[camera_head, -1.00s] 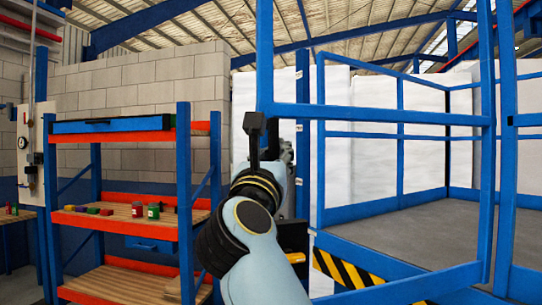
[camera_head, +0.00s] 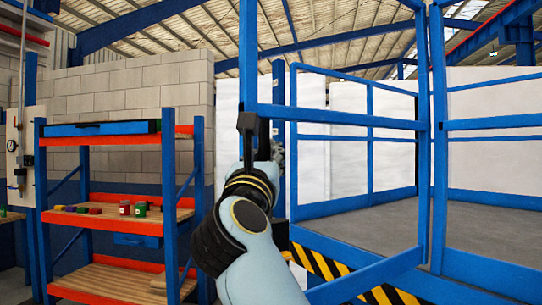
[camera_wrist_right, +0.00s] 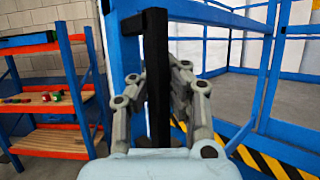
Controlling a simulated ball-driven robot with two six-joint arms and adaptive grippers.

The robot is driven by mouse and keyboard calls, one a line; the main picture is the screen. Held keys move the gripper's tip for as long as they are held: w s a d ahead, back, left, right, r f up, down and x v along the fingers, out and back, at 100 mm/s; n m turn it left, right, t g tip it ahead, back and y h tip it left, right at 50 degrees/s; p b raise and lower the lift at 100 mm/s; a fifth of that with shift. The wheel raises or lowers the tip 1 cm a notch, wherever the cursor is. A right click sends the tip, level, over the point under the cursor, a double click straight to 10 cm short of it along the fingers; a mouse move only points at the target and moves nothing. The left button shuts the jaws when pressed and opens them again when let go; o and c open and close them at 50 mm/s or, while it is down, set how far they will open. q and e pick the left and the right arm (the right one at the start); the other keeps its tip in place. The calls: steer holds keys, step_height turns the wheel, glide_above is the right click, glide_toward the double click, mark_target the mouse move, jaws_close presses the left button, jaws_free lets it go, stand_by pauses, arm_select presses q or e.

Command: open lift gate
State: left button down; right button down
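The lift gate is a blue tubular frame (camera_head: 340,115) in the head view. It stands at an angle to the lift, with its right side by a blue post and its left side toward me. A black handle (camera_head: 247,125) sits on its left upright. My right gripper (camera_head: 256,160) is at this handle, mostly hidden behind its own wrist. In the right wrist view the gripper (camera_wrist_right: 157,78) has grey fingers on both sides of the upright black handle bar (camera_wrist_right: 157,45) and appears shut on it. My left gripper is not in view.
The lift platform (camera_head: 385,220) has blue railings and a yellow-black striped edge (camera_head: 318,264). A blue and orange shelf (camera_head: 110,140) with small cans and blocks stands at the left. Floor shows between the shelf and the lift in the right wrist view.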

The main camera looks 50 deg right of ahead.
steer(key=shift+w+a+f, duration=0.1)
steer(key=shift+w+f, duration=0.05)
steer(key=shift+f, duration=0.15)
